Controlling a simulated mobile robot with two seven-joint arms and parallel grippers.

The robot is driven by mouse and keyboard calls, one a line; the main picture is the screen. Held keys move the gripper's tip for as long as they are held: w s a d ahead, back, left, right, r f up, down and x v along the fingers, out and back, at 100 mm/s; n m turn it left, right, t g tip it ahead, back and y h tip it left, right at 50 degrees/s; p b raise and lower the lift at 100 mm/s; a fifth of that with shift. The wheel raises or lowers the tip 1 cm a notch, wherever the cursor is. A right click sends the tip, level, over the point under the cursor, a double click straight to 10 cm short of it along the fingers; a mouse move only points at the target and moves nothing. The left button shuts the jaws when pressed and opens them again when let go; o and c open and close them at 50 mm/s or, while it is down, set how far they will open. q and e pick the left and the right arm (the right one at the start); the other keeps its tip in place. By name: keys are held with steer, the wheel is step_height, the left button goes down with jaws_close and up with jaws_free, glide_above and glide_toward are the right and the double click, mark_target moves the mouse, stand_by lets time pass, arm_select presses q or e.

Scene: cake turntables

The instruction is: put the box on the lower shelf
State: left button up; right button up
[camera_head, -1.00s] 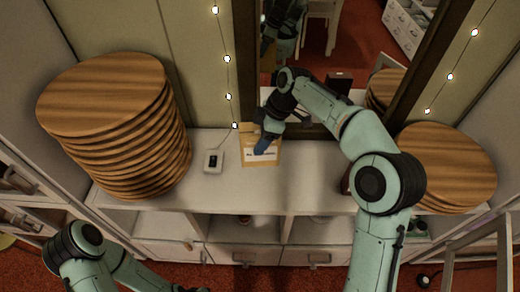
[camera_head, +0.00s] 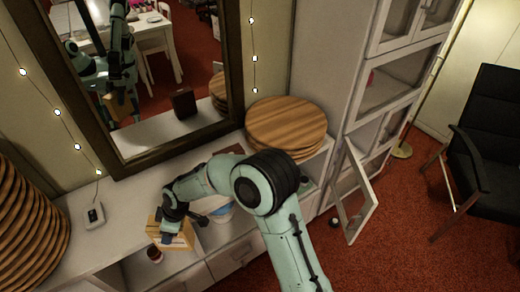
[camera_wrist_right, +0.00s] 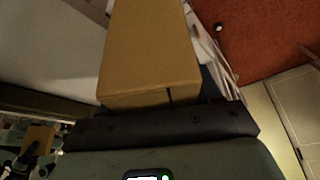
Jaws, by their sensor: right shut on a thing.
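The cardboard box (camera_head: 186,240) is tan with a pale label. It is at the front edge of the white sideboard, and my right gripper (camera_head: 174,232) is shut on it. The box (camera_wrist_right: 150,55) fills the upper middle of the right wrist view, against the dark gripper edge. In the head view I cannot tell whether it touches the sideboard top (camera_head: 125,215). The lower shelf (camera_head: 140,272) is the open row under that top, partly hidden by the box and my right arm. My left gripper is out of view.
Stacked wooden discs (camera_head: 28,225) stand at the left, and more discs (camera_head: 287,124) at the right end. A small white device (camera_head: 94,215) lies on the top. A dark brown cup-like object (camera_head: 154,254) is below the box. A glass door (camera_head: 358,195) stands open at right.

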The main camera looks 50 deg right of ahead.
mark_target(182, 246)
steer(key=s+f+m, duration=0.1)
steer(key=f, duration=0.1)
steer(key=s+f+m, duration=0.1)
steer(key=f, duration=0.2)
steer(key=s+f+m+h, duration=0.1)
steer(key=f, duration=0.2)
steer(key=shift+f+m+t, duration=0.2)
steer(key=shift+m+t, duration=0.1)
steer(key=shift+t, duration=0.1)
steer(key=s+d+f+m+h, duration=0.2)
steer(key=s+d+f+m, duration=0.1)
steer(key=f, duration=0.5)
steer(key=shift+s+d+f+m+t, duration=0.2)
steer(key=shift+s+f+m+t, duration=0.15)
steer(key=shift+s+m, duration=0.6)
